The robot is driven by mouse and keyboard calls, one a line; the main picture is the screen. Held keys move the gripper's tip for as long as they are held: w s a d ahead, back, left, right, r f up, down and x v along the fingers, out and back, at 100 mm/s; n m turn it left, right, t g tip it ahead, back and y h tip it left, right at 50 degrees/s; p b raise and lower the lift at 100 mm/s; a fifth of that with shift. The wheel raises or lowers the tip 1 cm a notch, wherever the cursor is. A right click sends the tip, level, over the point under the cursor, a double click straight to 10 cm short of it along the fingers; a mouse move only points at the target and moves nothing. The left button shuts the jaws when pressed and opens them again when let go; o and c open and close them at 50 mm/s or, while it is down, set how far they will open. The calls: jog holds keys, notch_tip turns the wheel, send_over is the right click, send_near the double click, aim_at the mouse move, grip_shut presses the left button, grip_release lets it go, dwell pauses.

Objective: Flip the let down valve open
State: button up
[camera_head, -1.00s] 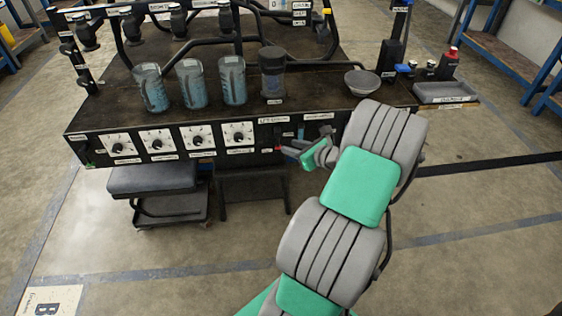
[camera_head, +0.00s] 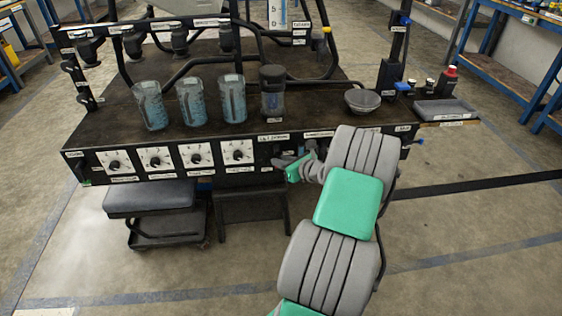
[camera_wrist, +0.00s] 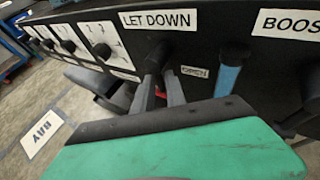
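The let down valve is a black knob or lever (camera_wrist: 158,56) under the LET DOWN label (camera_wrist: 160,20) in the wrist view. An OPEN label (camera_wrist: 195,72) sits to its right, and a small red patch (camera_wrist: 161,94) shows below it. My gripper (camera_wrist: 160,86) has its two grey fingers apart, with tips close under the knob. I cannot tell if they touch it. In the head view my gripper (camera_head: 284,162) is at the panel front, below the LET DOWN label (camera_head: 273,138), and hides most of the valve.
A blue handle (camera_wrist: 230,72) is right of the valve, near the BOOST label (camera_wrist: 290,23). Several dials (camera_head: 196,155) line the panel to the left. Cups (camera_head: 191,103) and a bowl (camera_head: 362,101) stand on the bench top (camera_head: 320,105). A stool (camera_head: 150,198) is below.

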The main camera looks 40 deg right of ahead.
grip_shut()
jog(key=shift+r+p, duration=0.2)
jog(key=shift+p, duration=0.2)
jog(key=shift+s+d+r+n+g+h+p, duration=0.2)
jog(key=shift+r+n+g+h+p, duration=0.45)
jog(key=shift+n+g+h, duration=0.8)
jog(key=shift+s+d+r+n+g+h+p, duration=0.1)
jog(key=shift+d+r+n+g+h+p, duration=0.25)
jog(key=shift+n+g+h+p, duration=1.05)
jog(key=shift+s+d+r+n+g+h+p, duration=0.2)
jog(key=shift+r+n+g+h, duration=0.35)
jog(key=shift+n+g+h, duration=0.95)
jog(key=shift+r+t+h, duration=0.1)
jog(key=shift+t+h, duration=0.35)
jog(key=shift+h, duration=0.3)
jog(key=shift+o, duration=1.9)
grip_release()
